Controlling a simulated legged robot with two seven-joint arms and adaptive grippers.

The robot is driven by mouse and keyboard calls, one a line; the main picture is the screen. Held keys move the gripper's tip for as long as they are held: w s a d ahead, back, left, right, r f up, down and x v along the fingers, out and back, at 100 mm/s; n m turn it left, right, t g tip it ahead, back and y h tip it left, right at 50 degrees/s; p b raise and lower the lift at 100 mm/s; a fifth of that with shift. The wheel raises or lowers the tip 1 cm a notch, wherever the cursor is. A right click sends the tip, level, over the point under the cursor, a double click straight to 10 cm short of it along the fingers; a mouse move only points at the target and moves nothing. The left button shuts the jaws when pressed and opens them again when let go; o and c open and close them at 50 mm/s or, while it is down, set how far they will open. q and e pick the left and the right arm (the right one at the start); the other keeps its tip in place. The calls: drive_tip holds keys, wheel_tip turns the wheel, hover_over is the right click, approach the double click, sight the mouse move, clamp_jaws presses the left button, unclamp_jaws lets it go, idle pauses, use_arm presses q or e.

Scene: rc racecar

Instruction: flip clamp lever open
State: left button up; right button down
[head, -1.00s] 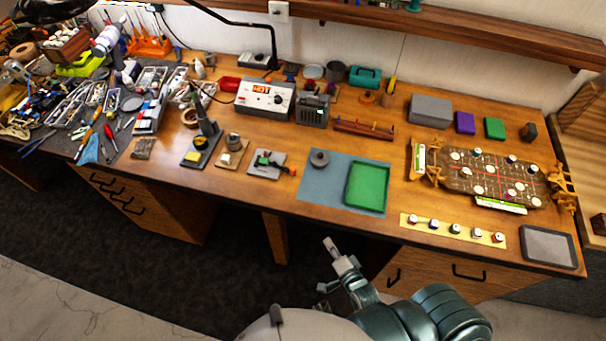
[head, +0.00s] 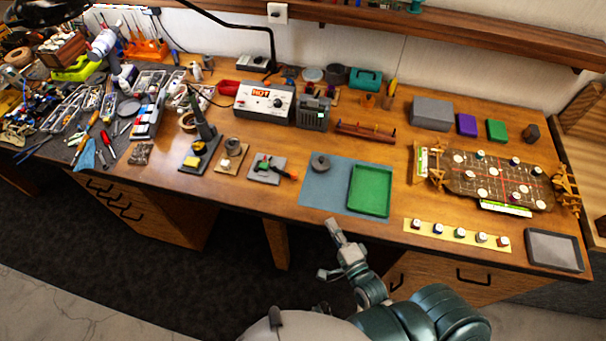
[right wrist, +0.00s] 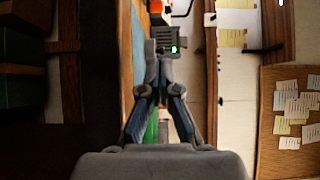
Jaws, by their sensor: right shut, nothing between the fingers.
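A grey plate (head: 264,173) lies near the front edge of the bench, left of the blue mat. A small fixture with an orange-red lever-like handle (head: 288,174) sits on it. I cannot tell the lever's exact position. Golden-brown clamp-like holders (head: 437,179) also stand at the ends of the circuit board. My right gripper (head: 333,226) is shut and empty, just off the bench's front edge, below the mat and right of the plate. In the right wrist view its fingers (right wrist: 161,70) meet at the tips. My left gripper is not in view.
The blue mat (head: 320,190) holds a green tray (head: 370,190) and a grey ring (head: 319,162). A soldering station (head: 264,102) and a grey device (head: 313,113) stand behind. A yellow strip (head: 420,227) with several small parts lies at the right front. Bare wood surrounds the grey plate.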

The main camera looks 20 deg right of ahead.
sight(304, 181)
drive_tip(key=w+a, duration=0.1)
drive_tip(key=w, duration=1.2)
drive_tip(key=w+a, duration=0.1)
drive_tip(key=w, duration=0.5)
drive_tip(key=shift+w+a+f+p, duration=0.1)
drive_tip(key=shift+w+a+p, duration=0.2)
drive_tip(key=shift+w+p, duration=0.1)
drive_tip(key=shift+d, duration=0.1)
